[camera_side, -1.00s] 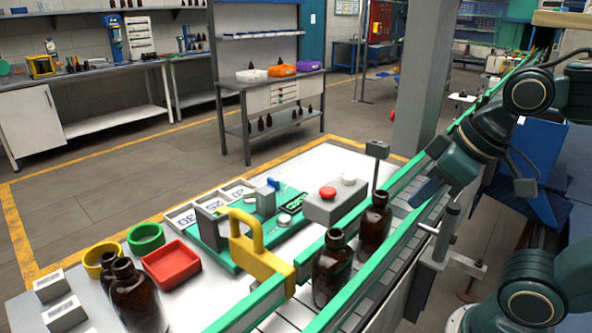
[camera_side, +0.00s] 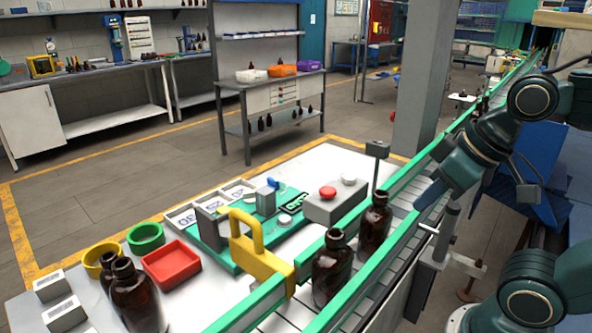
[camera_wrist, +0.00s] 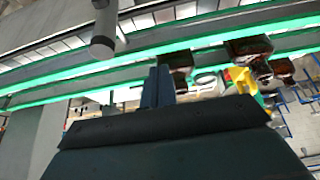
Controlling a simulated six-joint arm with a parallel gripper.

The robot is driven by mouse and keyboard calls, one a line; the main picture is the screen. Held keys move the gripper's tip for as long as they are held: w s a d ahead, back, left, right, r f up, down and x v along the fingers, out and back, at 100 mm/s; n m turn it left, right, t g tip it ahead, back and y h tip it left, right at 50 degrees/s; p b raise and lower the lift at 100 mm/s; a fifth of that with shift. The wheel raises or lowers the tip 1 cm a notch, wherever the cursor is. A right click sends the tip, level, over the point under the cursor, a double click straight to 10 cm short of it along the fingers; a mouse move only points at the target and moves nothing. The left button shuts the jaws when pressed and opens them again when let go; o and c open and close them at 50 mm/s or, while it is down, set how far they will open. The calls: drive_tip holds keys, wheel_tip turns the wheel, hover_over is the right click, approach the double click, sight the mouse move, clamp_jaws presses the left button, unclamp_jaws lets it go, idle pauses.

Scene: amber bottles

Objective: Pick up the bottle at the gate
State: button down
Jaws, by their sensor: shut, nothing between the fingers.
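In the side view, a dark amber bottle (camera_side: 332,270) stands upright on the conveyor at the yellow gate (camera_side: 262,255). A second amber bottle (camera_side: 374,228) stands just behind it on the belt. My gripper (camera_side: 420,203) is over the right-hand rail, to the right of both bottles and apart from them. In the wrist view, my gripper's fingers (camera_wrist: 157,88) are together with nothing between them. That view is tilted and shows several dark bottles (camera_wrist: 250,48) and the yellow gate (camera_wrist: 240,78) to the right of the fingers.
Green rails (camera_side: 355,290) flank the conveyor on both sides. A grey post (camera_side: 377,155) stands by the far rail, near a control box (camera_side: 335,202) with a red button. More bottles (camera_side: 136,295), a red tray (camera_side: 171,264) and green and yellow rings lie on the table at left.

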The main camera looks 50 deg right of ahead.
drive_tip(key=c, duration=2.2)
unclamp_jaws()
drive_tip(key=c, duration=0.6)
unclamp_jaws()
drive_tip(key=n+g, duration=0.4)
drive_tip(key=n, duration=0.1)
approach(337, 233)
drive_tip(key=shift+m+y, duration=0.3)
drive_tip(key=shift+w+f, duration=0.2)
drive_tip(key=shift+f, duration=1.15)
drive_tip(key=shift+w+f, duration=0.2)
drive_tip(key=shift+f, duration=1.2)
drive_tip(key=shift+w+f, duration=0.2)
drive_tip(key=shift+f, duration=1.15)
